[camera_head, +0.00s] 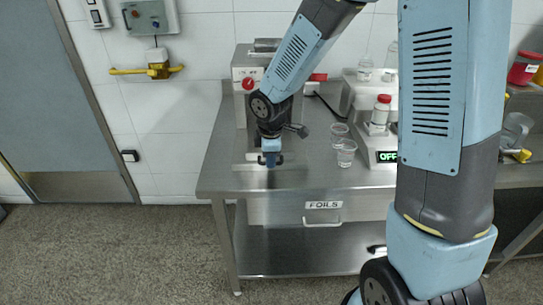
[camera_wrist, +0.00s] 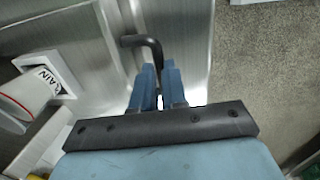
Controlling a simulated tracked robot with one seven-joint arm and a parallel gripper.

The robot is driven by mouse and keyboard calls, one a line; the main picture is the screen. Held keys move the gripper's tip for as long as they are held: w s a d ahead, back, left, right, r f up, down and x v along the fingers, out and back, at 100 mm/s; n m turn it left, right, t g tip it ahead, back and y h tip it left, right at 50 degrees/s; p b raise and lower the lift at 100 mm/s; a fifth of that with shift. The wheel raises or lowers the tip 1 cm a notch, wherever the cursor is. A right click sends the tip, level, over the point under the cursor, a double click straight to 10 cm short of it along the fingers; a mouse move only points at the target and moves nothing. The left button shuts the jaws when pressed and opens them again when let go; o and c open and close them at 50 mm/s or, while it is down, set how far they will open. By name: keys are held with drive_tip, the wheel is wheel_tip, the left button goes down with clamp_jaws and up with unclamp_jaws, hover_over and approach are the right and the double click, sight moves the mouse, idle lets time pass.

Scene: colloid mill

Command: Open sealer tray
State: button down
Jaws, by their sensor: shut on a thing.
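My gripper (camera_head: 269,161) is low over the left part of the steel table, in front of a boxy metal machine. In the wrist view its two blue fingers (camera_wrist: 158,88) are shut on a black bent handle (camera_wrist: 146,42). The handle stands out beside a shiny metal panel (camera_wrist: 180,35); the fingers hide its end. I cannot tell for sure which part is the sealer tray. A white device (camera_head: 383,150) with a lit "OFF" display stands further right, partly hidden by my arm.
Two clear cups (camera_head: 345,152) and a red-capped bottle (camera_head: 381,110) are right of my gripper. A drawer labelled "FOILS" (camera_head: 292,212) is under the steel tabletop (camera_head: 215,180). Open floor (camera_head: 120,250) lies left.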

drive_tip(key=shift+a, duration=0.1)
drive_tip(key=c, duration=1.2)
unclamp_jaws()
drive_tip(key=shift+o, duration=0.2)
wheel_tip(320, 180, up, 14)
drive_tip(key=s, duration=0.2)
drive_tip(key=shift+f, duration=0.25)
drive_tip(key=shift+s, duration=0.1)
drive_tip(key=s+d+r+m+t, duration=0.1)
drive_tip(key=s+d+r+m, duration=0.4)
drive_tip(key=s+d+m, duration=0.4)
drive_tip(key=s+d+r+m+t, duration=0.2)
drive_tip(key=s+d+r+m, duration=0.4)
drive_tip(key=s+d+m, duration=0.2)
drive_tip(key=s+d, duration=0.2)
drive_tip(key=shift+d+r+m+t, duration=0.25)
drive_tip(key=shift+d+m+t, duration=0.05)
drive_tip(key=shift+d+m, duration=0.1)
